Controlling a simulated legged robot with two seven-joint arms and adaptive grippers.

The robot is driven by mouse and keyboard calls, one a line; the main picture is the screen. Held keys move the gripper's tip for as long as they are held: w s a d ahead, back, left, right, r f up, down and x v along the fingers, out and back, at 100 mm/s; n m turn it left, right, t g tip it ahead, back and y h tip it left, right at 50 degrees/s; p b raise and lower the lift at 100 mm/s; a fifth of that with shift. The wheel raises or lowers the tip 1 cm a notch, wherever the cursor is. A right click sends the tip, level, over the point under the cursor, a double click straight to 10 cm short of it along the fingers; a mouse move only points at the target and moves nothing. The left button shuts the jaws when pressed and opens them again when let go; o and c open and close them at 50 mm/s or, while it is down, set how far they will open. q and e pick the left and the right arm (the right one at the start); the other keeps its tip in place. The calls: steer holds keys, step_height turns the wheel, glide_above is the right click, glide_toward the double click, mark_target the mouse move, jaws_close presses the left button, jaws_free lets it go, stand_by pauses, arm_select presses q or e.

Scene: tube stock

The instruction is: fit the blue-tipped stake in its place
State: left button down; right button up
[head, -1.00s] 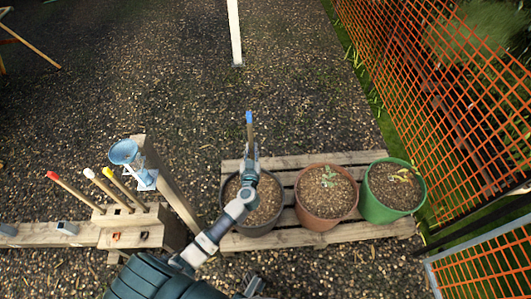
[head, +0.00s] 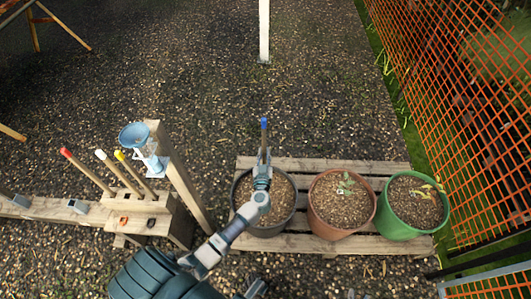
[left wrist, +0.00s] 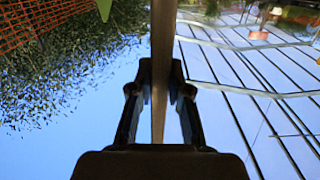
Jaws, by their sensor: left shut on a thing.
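The blue-tipped stake (head: 264,140) stands roughly upright in the head view, blue end up, above the dark pot (head: 236,213). My left gripper (head: 263,160) is shut on it below the blue tip. In the left wrist view the stake's wooden shaft (left wrist: 162,60) runs between the two fingers (left wrist: 160,95). The stake's lower end is hidden by the gripper and arm. My right gripper cannot be made out.
A brown pot (head: 318,222) and a green pot (head: 390,227) stand right of the dark pot on a slatted pallet (head: 310,165). A post (head: 185,185) with a blue cup (head: 134,136) rises between block and pallet. Orange mesh fence (head: 470,110) closes the right side.

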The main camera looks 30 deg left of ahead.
mark_target(264, 160)
arm_select(q)
step_height(264, 160, down, 2)
steer(key=shift+f+b, duration=0.1)
steer(key=shift+b, duration=0.95)
steer(key=shift+f+b, duration=0.7)
steer(key=shift+b, duration=0.25)
steer(key=shift+f, duration=0.1)
arm_select(e)
steer(key=w+a+r+t+y, duration=0.2)
steer(key=w+a+r+t, duration=0.1)
steer(key=w+r+t, duration=0.4)
steer(key=shift+a+r+t+y, duration=0.35)
steer(key=shift+r+t, duration=0.85)
steer(key=shift+r, duration=0.55)
steer(key=shift+w, duration=0.1)
steer(key=shift+r, duration=0.1)
arm_select(q)
steer(key=shift+s+p, duration=0.1)
steer(key=shift+p, duration=0.3)
arm_select(e)
steer(key=shift+r, duration=0.85)
arm_select(q)
steer(key=shift+f, duration=0.1)
arm_select(e)
steer(key=shift+f, duration=0.1)
